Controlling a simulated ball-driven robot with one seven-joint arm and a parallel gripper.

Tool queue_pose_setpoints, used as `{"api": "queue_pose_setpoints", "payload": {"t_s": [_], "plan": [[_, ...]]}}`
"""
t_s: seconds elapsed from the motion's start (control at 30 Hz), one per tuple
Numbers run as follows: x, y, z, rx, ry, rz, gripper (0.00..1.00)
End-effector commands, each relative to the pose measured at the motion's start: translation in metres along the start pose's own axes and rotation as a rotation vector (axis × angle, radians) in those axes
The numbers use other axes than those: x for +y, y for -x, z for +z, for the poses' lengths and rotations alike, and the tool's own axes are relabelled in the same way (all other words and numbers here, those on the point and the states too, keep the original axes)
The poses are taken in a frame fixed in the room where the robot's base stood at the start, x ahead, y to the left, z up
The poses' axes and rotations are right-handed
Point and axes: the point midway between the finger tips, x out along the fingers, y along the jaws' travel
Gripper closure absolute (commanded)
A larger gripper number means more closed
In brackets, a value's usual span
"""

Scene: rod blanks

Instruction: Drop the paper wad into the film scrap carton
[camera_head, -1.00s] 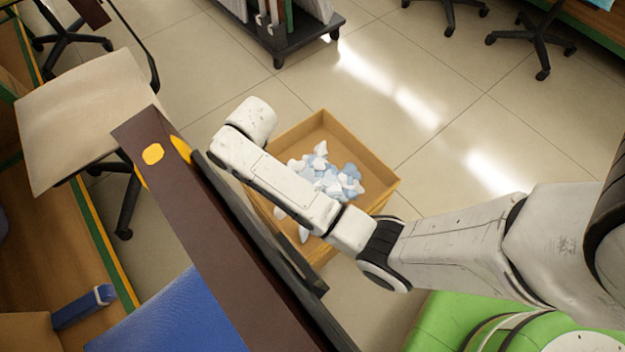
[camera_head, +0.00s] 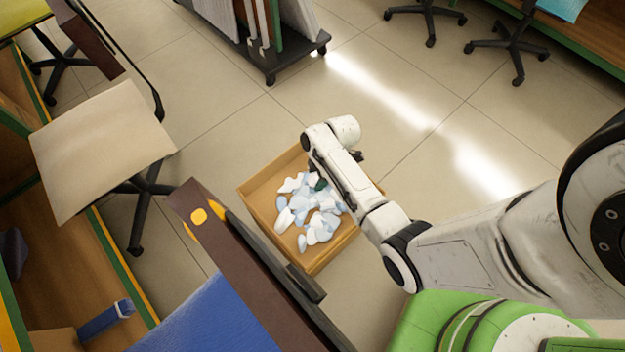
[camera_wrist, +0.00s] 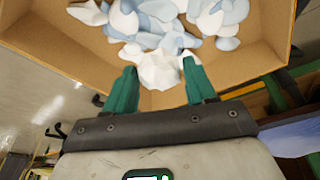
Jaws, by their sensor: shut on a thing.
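The film scrap carton (camera_head: 268,176) is an open brown box on the floor, holding several white and pale blue scraps (camera_head: 300,207). It fills the upper part of the wrist view (camera_wrist: 62,50). My gripper (camera_wrist: 159,68) has green fingers, shut on the white, crumpled paper wad (camera_wrist: 160,74). In the wrist view the wad sits between the fingertips, in front of the carton's inside. In the head view my gripper (camera_head: 320,185) is over the right part of the carton, and my arm hides the carton's right side. The wad cannot be told apart from the scraps there.
A dark brown tabletop edge (camera_head: 250,265) with yellow marks stands close to the carton at front left. A beige chair (camera_head: 100,150) is at left. A rack of panels (camera_head: 262,40) stands behind. The tiled floor right of the carton is clear.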

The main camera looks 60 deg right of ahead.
Motion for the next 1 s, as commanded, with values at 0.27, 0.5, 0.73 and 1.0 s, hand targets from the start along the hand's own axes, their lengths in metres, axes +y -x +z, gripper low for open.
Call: {"api": "queue_pose_setpoints", "payload": {"t_s": [0.27,0.5,0.73,1.0], "plan": [[0.000,-0.035,0.009,-0.001,0.000,0.000,0.72],[0.000,-0.049,0.013,-0.001,0.000,0.001,0.72],[0.000,-0.048,0.013,-0.001,0.000,0.001,0.72],[0.000,-0.048,0.013,-0.001,-0.001,0.001,0.23]]}}
